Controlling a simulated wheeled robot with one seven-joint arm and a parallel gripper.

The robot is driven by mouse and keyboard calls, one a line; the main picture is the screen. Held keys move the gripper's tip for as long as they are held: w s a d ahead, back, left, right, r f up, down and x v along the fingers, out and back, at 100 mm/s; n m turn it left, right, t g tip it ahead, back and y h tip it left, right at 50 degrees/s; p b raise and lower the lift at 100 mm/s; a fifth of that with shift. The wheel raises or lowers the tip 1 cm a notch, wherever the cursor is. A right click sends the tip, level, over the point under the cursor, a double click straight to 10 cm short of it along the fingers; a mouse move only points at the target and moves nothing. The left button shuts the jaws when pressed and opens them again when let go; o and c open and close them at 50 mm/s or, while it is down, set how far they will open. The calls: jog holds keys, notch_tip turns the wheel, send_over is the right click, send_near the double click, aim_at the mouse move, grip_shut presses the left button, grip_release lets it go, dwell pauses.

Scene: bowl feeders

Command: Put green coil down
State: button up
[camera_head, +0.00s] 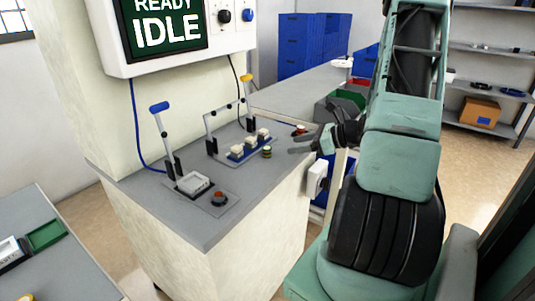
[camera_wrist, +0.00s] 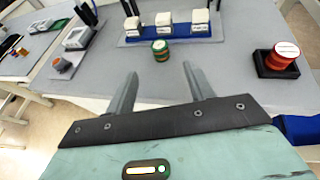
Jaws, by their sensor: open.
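The green coil (camera_head: 267,152) stands on the grey bench top (camera_head: 222,226), just in front of the blue fixture. In the wrist view the green coil (camera_wrist: 160,51) appears as a short cylinder with green and pale bands, beyond and between my fingertips. My gripper (camera_head: 298,144) is at the right edge of the bench. Its two fingers (camera_wrist: 161,76) are spread apart with nothing between them, and a gap separates them from the coil.
White blocks sit in a blue fixture (camera_wrist: 173,30) behind the coil. A red coil (camera_wrist: 285,50) sits in a black holder (camera_wrist: 270,66) to the right. Bare bench surrounds the green coil's front.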

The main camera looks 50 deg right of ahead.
aim_at(267, 147)
jog(key=x, duration=0.5)
jog(key=shift+w+a+f, duration=0.1)
jog(key=shift+w+f, duration=0.05)
jog(key=shift+w, duration=0.05)
jog(key=shift+r+x, duration=0.15)
jog(key=shift+x, duration=1.25)
jog(key=shift+r+x, duration=0.15)
jog(key=shift+x, duration=1.25)
jog(key=shift+w, duration=0.1)
jog(key=c, duration=1.1)
jog(key=shift+r, duration=0.1)
jog(key=shift+c, duration=0.2)
